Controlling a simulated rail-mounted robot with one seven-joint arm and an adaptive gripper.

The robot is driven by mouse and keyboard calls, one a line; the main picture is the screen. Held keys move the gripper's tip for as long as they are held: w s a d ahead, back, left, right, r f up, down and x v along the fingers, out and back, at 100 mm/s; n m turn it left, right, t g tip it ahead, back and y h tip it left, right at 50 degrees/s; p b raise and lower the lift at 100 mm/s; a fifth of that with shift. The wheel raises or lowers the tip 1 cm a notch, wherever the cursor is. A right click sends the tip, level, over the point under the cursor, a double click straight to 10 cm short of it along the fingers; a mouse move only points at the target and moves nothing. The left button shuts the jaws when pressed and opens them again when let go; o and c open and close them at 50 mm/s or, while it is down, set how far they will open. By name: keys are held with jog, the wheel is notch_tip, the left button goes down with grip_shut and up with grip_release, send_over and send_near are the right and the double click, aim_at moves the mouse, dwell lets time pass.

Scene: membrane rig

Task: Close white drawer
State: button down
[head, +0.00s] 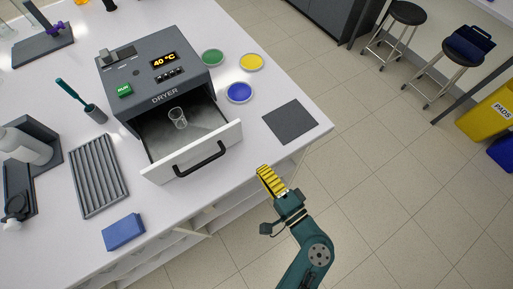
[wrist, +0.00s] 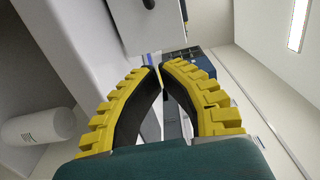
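The white drawer (head: 232,134) of the grey dryer (head: 152,75) is pulled out, its black handle (head: 203,160) facing the table's front edge. A clear glass beaker (head: 177,117) stands inside the open drawer. My gripper (head: 262,168) has yellow ribbed fingers and is in front of the drawer, to its right and apart from it. In the wrist view the fingertips (wrist: 160,68) come together with nothing visible between them. A white panel with a black piece, likely the drawer front (wrist: 148,30), shows beyond the tips.
Green (head: 212,57), yellow (head: 251,62) and blue (head: 239,92) discs lie right of the dryer, near a dark grey mat (head: 290,121). A grey ribbed rack (head: 98,175) and a blue block (head: 123,232) lie at left.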

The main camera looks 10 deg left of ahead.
aim_at(238, 135)
jog(key=f+x, duration=0.1)
jog(key=x, duration=0.3)
jog(key=b+x, duration=0.1)
jog(key=x, duration=0.3)
jog(key=f+x, duration=0.1)
jog(key=x, duration=0.3)
jog(key=shift+w+f, duration=0.3)
jog(key=shift+w, duration=0.3)
